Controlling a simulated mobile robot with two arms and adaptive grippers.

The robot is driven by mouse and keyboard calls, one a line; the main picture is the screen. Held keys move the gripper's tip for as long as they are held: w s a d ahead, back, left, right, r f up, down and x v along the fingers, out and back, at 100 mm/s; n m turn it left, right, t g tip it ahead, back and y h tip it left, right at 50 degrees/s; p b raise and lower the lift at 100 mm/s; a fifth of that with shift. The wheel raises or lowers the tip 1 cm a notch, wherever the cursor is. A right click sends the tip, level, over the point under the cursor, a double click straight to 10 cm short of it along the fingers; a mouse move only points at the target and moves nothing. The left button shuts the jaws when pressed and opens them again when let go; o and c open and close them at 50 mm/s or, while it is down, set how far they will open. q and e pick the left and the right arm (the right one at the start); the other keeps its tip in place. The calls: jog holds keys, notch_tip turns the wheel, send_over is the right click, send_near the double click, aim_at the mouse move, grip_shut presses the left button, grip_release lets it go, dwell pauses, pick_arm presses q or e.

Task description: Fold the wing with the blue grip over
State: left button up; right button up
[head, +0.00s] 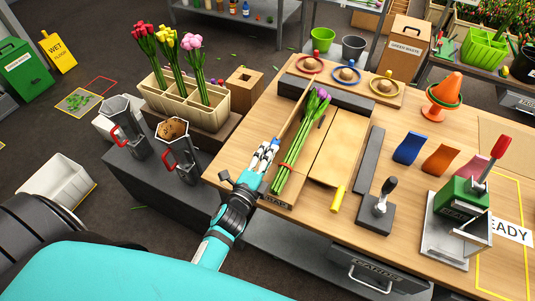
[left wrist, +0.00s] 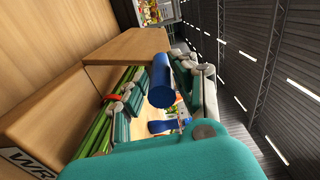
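The wing with the blue grip (head: 293,125) stands raised on its edge along the left side of the wrapping spot; its panel also shows in the left wrist view (left wrist: 125,46). The blue grip (left wrist: 161,93) lies between the fingertips of my left gripper (head: 266,155), which look closed on it. Tulips with purple heads (head: 317,97) and green stems lie right beside the raised wing, with a red band round the stems. The other wing (head: 335,145), with a yellow grip (head: 338,199), lies flat to the right. My right gripper is out of view.
A dark bar (head: 368,160) and a black lever (head: 381,207) stand right of the flat wing. A green device with a red handle (head: 463,208) is at the right. A cream rack of tulips (head: 185,100) and two grey jugs (head: 180,152) stand to the left.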

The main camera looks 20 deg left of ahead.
pick_arm(q)
jog(key=shift+o, duration=1.4)
jog(key=shift+d, duration=0.15)
jog(key=shift+r, duration=0.1)
jog(key=s, duration=0.7)
jog(key=shift+s, duration=0.25)
